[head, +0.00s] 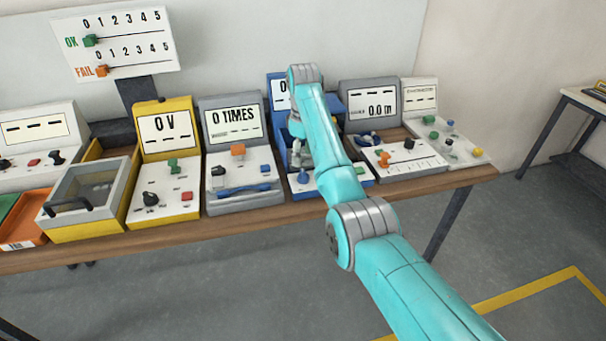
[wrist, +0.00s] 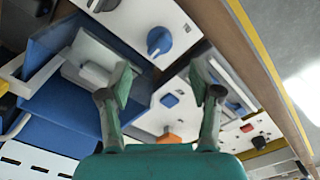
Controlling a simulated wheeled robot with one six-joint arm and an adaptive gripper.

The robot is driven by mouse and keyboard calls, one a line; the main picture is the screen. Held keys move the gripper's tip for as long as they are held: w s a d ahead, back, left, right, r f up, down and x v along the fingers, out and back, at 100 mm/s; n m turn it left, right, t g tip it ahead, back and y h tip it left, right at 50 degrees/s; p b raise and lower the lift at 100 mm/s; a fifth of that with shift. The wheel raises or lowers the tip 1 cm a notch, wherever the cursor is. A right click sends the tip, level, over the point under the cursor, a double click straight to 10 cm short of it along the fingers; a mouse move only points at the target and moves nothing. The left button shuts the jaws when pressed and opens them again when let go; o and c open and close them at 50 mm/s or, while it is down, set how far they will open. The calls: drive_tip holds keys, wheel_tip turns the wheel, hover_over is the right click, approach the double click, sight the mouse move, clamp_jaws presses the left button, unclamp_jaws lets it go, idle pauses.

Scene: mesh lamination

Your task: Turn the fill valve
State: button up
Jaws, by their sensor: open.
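A blue round knob (wrist: 158,40) with a pale pointer mark, which looks like the fill valve, sits on a white panel in the wrist view. It is just beyond my open, empty fingertips (wrist: 163,82), apart from them. In the head view the blue knob (head: 303,177) shows on the front panel of the blue machine (head: 276,92), which my arm partly covers. My gripper (head: 299,155) hangs over that machine, close above the knob. The wrist view also shows the blue body (wrist: 60,105) of the machine to the left of the fingers.
A grey counter machine (head: 232,115) with an orange block and blue handle stands to the left. A dark grey machine (head: 370,98) with an orange lever stands close to the right. The wooden table edge (head: 240,221) runs along the front, with open floor before it.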

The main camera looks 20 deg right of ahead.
sight(303, 172)
wheel_tip(303, 172, down, 8)
drive_tip(key=shift+r, duration=0.25)
drive_tip(key=c, duration=1.1)
drive_tip(key=shift+c, duration=0.2)
drive_tip(key=m, duration=0.4)
drive_tip(key=shift+m, duration=1.9)
